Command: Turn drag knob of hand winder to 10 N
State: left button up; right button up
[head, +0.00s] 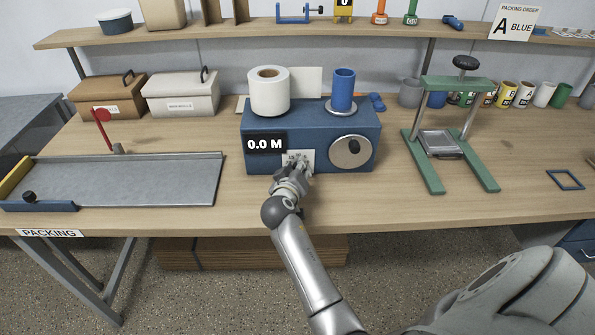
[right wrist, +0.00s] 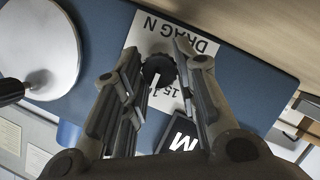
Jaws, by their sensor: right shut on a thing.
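The blue hand winder (head: 320,128) stands on the bench and shows "0.0 M" on its display (head: 266,144). Its small black drag knob (right wrist: 158,70) has a white pointer line and sits on a white "DRAG N" label (right wrist: 190,42). The label appears upside down in the right wrist view, and most of its numbers are hidden. My right gripper (head: 298,163) is at the winder's front, and in the right wrist view its fingers (right wrist: 161,62) are shut on the knob, one on either side. The knob is hidden in the head view. My left gripper is not in view.
A round silver crank disc (head: 351,151) is right of the label on the winder. A white roll (head: 269,90) and a blue spool (head: 342,90) stand on top. A guillotine board (head: 150,180) lies left and a green press (head: 425,150) stands right.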

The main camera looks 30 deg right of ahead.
dwell(0.3)
jog(key=o, duration=1)
jog(key=shift+r, duration=0.1)
notch_tip(320, 180, up, 10)
jog(key=shift+f, duration=0.1)
jog(key=shift+o, duration=0.2)
